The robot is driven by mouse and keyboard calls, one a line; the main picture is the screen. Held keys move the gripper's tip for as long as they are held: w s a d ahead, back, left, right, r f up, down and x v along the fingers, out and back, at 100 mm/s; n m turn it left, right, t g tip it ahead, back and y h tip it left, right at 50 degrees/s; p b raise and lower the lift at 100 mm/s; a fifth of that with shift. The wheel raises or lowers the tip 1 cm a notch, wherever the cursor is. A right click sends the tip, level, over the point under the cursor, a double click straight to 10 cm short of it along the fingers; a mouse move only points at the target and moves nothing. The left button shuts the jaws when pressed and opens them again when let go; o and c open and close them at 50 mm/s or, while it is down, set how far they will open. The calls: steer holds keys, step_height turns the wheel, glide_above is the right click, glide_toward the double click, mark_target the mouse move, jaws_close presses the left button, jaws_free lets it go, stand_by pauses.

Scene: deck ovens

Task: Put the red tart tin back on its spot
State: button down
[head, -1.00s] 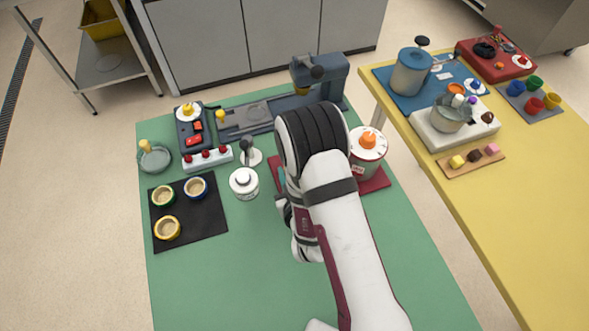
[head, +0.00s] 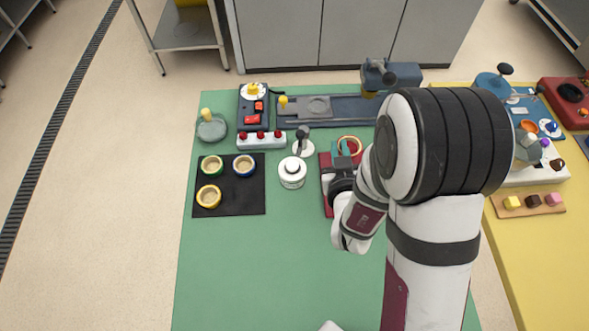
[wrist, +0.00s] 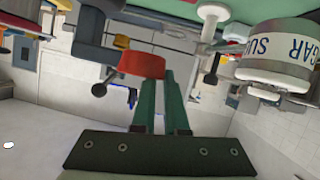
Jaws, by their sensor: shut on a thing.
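The red tart tin (head: 349,145) shows in the head view as a red ring with a tan inside, beside my arm and above the red mat. It also shows in the wrist view (wrist: 142,64). My gripper (wrist: 154,85) is shut on it with its green fingers; their teal tips (head: 337,150) also show in the head view. A black mat (head: 239,203) on the green table holds a green tin (head: 211,166), a blue tin (head: 244,166) and a yellow tin (head: 208,197). The mat's front right quarter is bare.
A white lidded pot (head: 292,173) stands between the black mat and the red mat (head: 326,172). Behind are a white block with red knobs (head: 262,141) and a dark blue machine (head: 335,109). A sugar canister (wrist: 280,52) is close in the wrist view. The table front is clear.

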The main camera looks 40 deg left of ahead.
mark_target(243, 206)
steer(key=s+a+r+n+g+y, duration=0.1)
steer(key=s+a, duration=0.1)
steer(key=s+a+n+g+y, duration=0.1)
steer(key=s+a+n+g, duration=0.1)
steer(key=s+a+r+n+g+y, duration=0.1)
steer(key=s+a, duration=0.1)
steer(key=a, duration=0.1)
steer(key=shift+s+r+n, duration=0.3)
steer(key=shift+s+r, duration=0.05)
steer(key=shift+s, duration=0.05)
steer(key=s+a+f+n+g+y, duration=0.1)
steer(key=s+a+f+n+g, duration=0.15)
steer(key=s, duration=0.35)
steer(key=s+a+f+n+g, duration=0.1)
steer(key=s+a+n+g, duration=0.15)
steer(key=s, duration=0.35)
steer(key=shift+g, duration=0.6)
steer(key=f, duration=0.6)
steer(key=s+f, duration=0.1)
steer(key=f, duration=0.2)
steer(key=shift+f, duration=0.45)
steer(key=c, duration=0.9)
jaws_free()
steer(key=shift+c, duration=0.2)
